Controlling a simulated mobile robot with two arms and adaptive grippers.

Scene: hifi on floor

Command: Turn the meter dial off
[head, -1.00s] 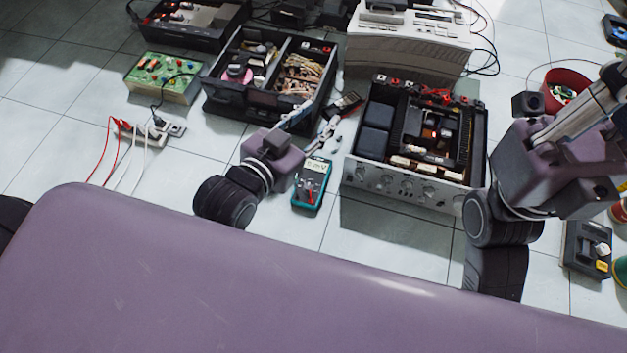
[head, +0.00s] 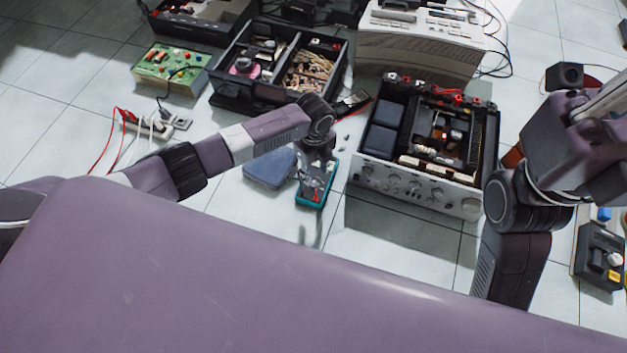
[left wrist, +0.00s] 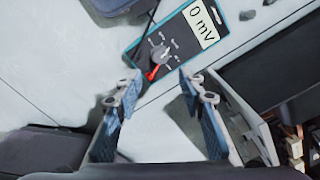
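The meter (head: 314,196) is a dark handheld multimeter with a teal edge, lying flat on the tiled floor. My left gripper partly covers it in the head view. In the left wrist view the meter (left wrist: 184,38) shows a display (left wrist: 202,20) reading 0 mV. My left gripper (head: 316,172) is above the meter. Its fingers (left wrist: 160,84) are spread and empty, with the dial just beyond the gap; I see no contact. My right arm shows, but its gripper does not.
A flat blue-grey object (head: 270,168) lies just left of the meter. The opened amplifier (head: 418,192) stands close on the right. A black box with parts (head: 262,100) is behind. Clear floor tiles (head: 385,240) lie in front of the amplifier.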

